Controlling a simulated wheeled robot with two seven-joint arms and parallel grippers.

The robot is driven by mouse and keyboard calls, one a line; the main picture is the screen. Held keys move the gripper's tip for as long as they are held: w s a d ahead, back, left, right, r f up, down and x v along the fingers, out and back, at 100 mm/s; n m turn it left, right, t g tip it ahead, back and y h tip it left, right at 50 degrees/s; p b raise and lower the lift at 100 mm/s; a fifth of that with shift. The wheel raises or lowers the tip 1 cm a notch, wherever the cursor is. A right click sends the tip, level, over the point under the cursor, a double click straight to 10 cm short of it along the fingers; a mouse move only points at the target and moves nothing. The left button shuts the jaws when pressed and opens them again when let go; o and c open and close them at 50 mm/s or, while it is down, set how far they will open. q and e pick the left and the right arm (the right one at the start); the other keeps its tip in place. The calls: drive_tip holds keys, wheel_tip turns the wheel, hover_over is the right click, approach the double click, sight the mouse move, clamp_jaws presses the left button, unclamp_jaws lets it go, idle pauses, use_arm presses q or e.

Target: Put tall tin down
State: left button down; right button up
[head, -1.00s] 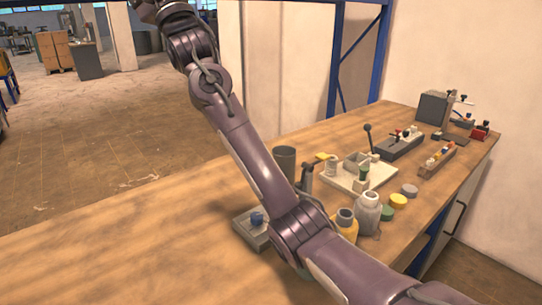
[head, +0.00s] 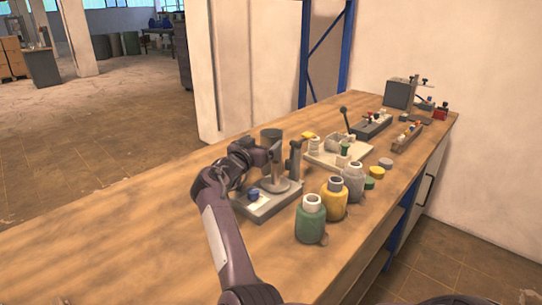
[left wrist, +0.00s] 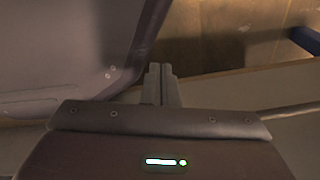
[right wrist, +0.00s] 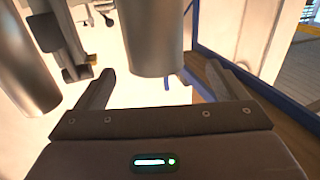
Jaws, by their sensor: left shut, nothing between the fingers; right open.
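A dark grey cylinder, which I take to be the tall tin (head: 271,136), stands upright in the head view behind my right gripper (head: 274,154). My gripper and wrist hide its lower part. In the right wrist view a grey cylinder (right wrist: 155,35) lies ahead between the spread fingers of my right gripper (right wrist: 155,85). The fingers are open, and I cannot tell whether they touch it. My left gripper (left wrist: 161,80) shows only in the left wrist view, shut and empty.
A grey base with a blue knob (head: 253,194) and an upright post (head: 296,158) stands close to my right gripper. Green (head: 311,220), yellow (head: 333,200) and grey (head: 354,184) bottles stand to its right. The bench's left part is clear.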

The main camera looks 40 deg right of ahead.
sight(266, 138)
drive_tip(key=x, duration=0.4)
drive_tip(key=shift+s+d+r+p, duration=0.25)
drive_tip(key=shift+d+r+p, duration=0.1)
drive_tip(key=shift+d, duration=0.05)
drive_tip(key=shift+w+d+f, duration=0.1)
drive_tip(key=shift+w+d, duration=0.05)
drive_tip(key=shift+d, duration=0.1)
use_arm(q)
drive_tip(key=shift+s+a, duration=0.15)
drive_tip(key=shift+s, duration=0.75)
use_arm(e)
drive_tip(key=c, duration=1.5)
